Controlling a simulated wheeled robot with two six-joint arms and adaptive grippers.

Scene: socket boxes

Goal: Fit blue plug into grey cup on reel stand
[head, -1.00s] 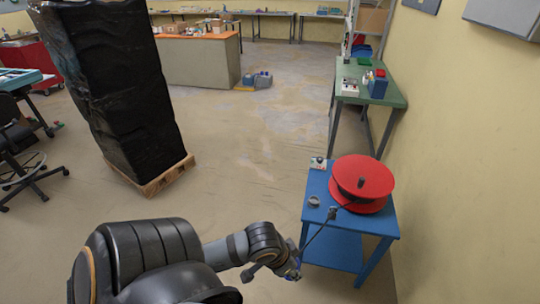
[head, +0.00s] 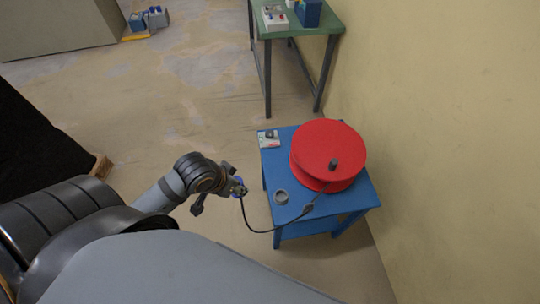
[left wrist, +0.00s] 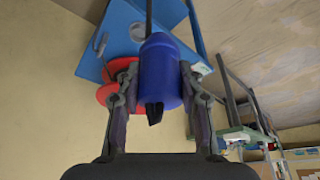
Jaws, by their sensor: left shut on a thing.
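My left gripper (head: 238,190) is shut on the blue plug (left wrist: 159,75) and holds it in the air just left of the blue reel stand (head: 272,168). In the head view the plug is small and mostly covered by the fingers. A black cable (head: 262,230) hangs in a loop from the plug to the stand. The grey cup (head: 281,197) is a small open ring on the stand's near left top; it also shows in the left wrist view (left wrist: 101,43). The plug is apart from the cup. My right gripper is not in view.
A large red reel (head: 328,150) fills the stand's right side. A small box with a black knob (head: 268,139) sits at the far left corner. A yellow wall (head: 440,130) stands close on the right. A green table (head: 325,20) is behind.

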